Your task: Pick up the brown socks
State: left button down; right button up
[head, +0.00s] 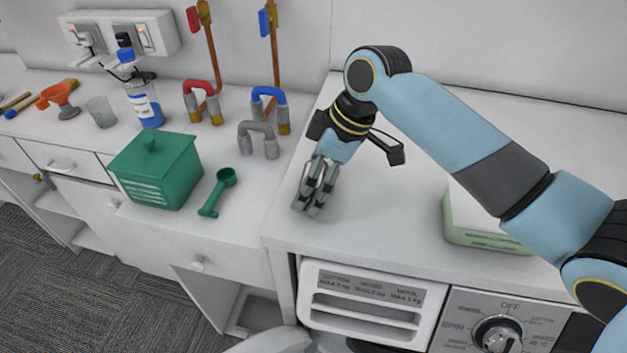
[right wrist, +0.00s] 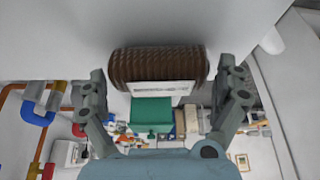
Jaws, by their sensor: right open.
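The brown socks (right wrist: 158,64) show in the right wrist view as a ribbed roll with a pale label band along one side. I cannot tell exactly how far the socks are from the fingertips. In the head view my right gripper (head: 308,207) points down over the white top, and I cannot make out the socks there. My left gripper is not in view.
Pipes, a bottle (head: 146,105) and a beaker (head: 102,112) are behind. A pale green-and-white box (head: 482,225) sits right, partly behind my arm. The white top (head: 375,215) between is clear.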

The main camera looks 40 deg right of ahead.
jog(key=c, duration=0.9)
jog(key=shift+o, duration=0.2)
jog(key=shift+r, duration=0.1)
